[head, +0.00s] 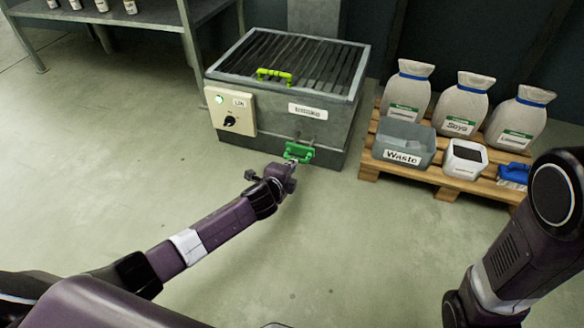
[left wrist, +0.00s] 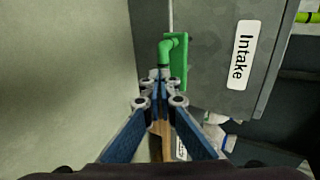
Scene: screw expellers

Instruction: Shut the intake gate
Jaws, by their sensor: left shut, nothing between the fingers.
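The intake machine (head: 285,100) is a grey metal box with a slatted top. An "Intake" label (head: 308,111) is on its front; it also shows in the left wrist view (left wrist: 243,55). A green handle (head: 300,152) sticks out low on the front, below the label. My right gripper is out of view.
A control box (head: 230,112) with a green light and a knob is on the machine's left front. A lime handle (head: 274,76) is on top. A pallet (head: 400,175) at right holds sacks, a waste bin (head: 403,143) and a white container (head: 465,158). The floor in front is clear.

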